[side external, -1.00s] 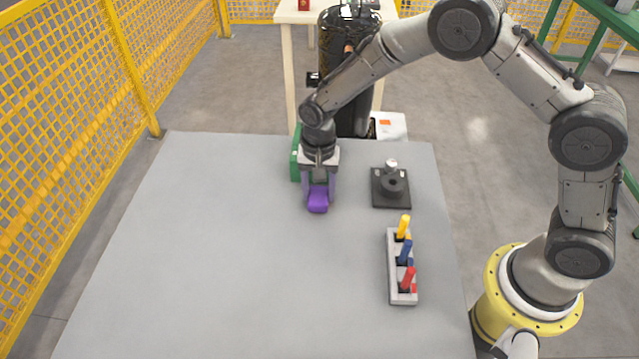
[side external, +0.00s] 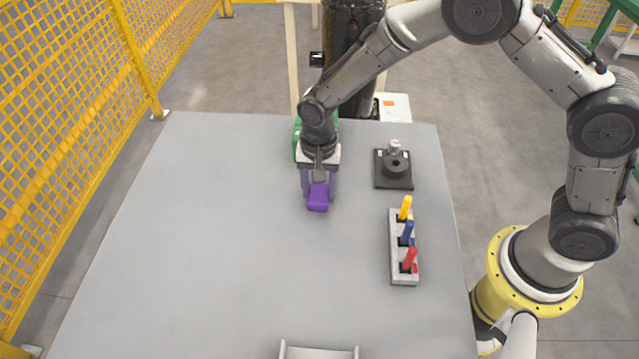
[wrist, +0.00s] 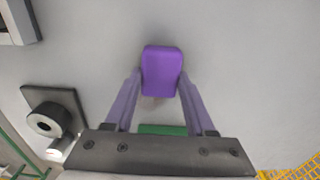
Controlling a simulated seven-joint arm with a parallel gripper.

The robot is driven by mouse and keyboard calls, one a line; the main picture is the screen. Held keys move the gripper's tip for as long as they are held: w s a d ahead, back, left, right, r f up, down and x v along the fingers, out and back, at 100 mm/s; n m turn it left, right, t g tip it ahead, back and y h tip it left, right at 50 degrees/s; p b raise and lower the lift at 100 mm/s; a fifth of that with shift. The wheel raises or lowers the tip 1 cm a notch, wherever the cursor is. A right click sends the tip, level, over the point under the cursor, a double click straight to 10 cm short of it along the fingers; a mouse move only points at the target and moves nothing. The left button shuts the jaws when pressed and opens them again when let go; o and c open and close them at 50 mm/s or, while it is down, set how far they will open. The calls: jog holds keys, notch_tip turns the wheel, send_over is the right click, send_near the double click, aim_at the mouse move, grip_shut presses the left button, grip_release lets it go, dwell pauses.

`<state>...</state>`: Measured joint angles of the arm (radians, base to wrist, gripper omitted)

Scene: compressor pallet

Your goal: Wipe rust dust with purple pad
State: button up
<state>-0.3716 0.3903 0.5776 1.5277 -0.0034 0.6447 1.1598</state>
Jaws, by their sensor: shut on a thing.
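The purple pad (side external: 318,197) is between the fingers of my gripper (side external: 318,190), over the back middle of the grey table (side external: 210,235). My gripper is shut on it. In the wrist view the pad (wrist: 162,72) sticks out beyond the two purple fingertips of my gripper (wrist: 160,90). I cannot tell whether the pad touches the table top. I make out no clear patch of rust dust; the surface under the gripper is partly hidden.
A green object (side external: 297,140) is partly hidden behind my gripper. A black fixture (side external: 394,169) stands to the right. A grey rack (side external: 397,270) holds yellow, blue and red-handled tools. A pale tray-like edge (side external: 318,353) shows at the bottom. The table's left side is bare.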

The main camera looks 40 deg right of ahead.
jog(key=shift+w+a+f, duration=0.2)
jog(key=shift+a, duration=0.3)
jog(key=shift+w, duration=0.2)
jog(key=shift+w+d+r, duration=0.2)
jog(key=shift+w+d, duration=1.3)
jog(key=shift+w, duration=0.05)
jog(key=shift+w+d, duration=1.4)
jog(key=shift+s+a, duration=0.1)
